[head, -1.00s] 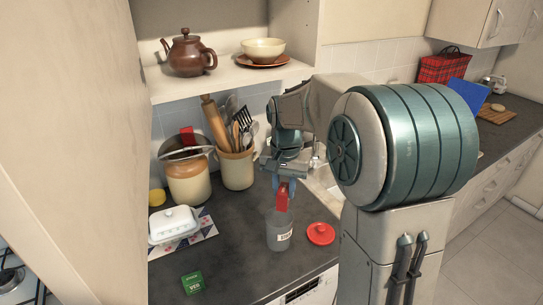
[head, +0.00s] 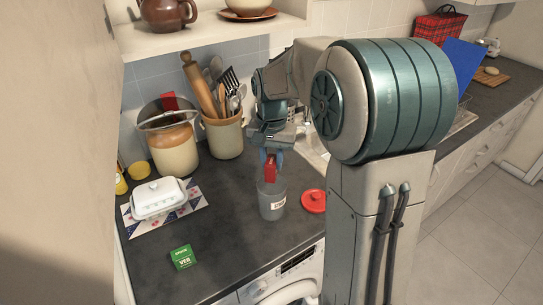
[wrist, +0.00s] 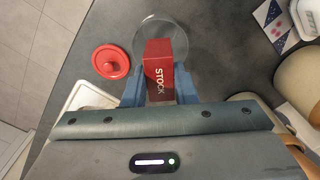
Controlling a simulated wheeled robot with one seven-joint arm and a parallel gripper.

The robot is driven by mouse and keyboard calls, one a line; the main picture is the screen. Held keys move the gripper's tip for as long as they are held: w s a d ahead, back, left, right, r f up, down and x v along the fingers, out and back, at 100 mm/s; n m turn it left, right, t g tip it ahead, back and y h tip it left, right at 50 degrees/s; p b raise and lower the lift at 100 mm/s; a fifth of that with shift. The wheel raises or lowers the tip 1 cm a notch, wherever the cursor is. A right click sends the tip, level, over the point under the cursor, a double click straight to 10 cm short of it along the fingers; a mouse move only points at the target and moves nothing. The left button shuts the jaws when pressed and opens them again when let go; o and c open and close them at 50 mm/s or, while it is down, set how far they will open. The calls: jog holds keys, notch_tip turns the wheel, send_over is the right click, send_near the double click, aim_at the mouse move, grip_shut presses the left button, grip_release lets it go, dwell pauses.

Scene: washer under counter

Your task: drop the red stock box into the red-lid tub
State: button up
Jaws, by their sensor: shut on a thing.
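The red stock box (head: 270,168) is held between the blue fingers of my gripper (head: 270,156). In the wrist view the box (wrist: 159,68) shows the word STOCK, with a finger on each side. The clear tub (head: 272,204) with a white label stands upright on the counter, directly below the box in the head view. In the wrist view the tub's round rim (wrist: 137,34) shows behind the box. I cannot tell whether the box's lower end is inside the rim. The red lid (head: 313,201) lies on the counter beside the tub, to its right.
A green veg box (head: 183,257) lies on the counter at the front left. A white butter dish (head: 159,198) sits on a patterned cloth. A lidded crock (head: 174,150) and a utensil crock (head: 224,135) stand behind. The washer (head: 290,275) is below the counter edge.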

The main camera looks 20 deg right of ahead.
aim_at(271, 173)
jog(key=shift+f+b, duration=1.55)
jog(key=shift+f, duration=1)
jog(key=o, duration=1.1)
jog(key=shift+r, duration=0.1)
notch_tip(271, 173, up, 7)
jog(key=p, duration=0.5)
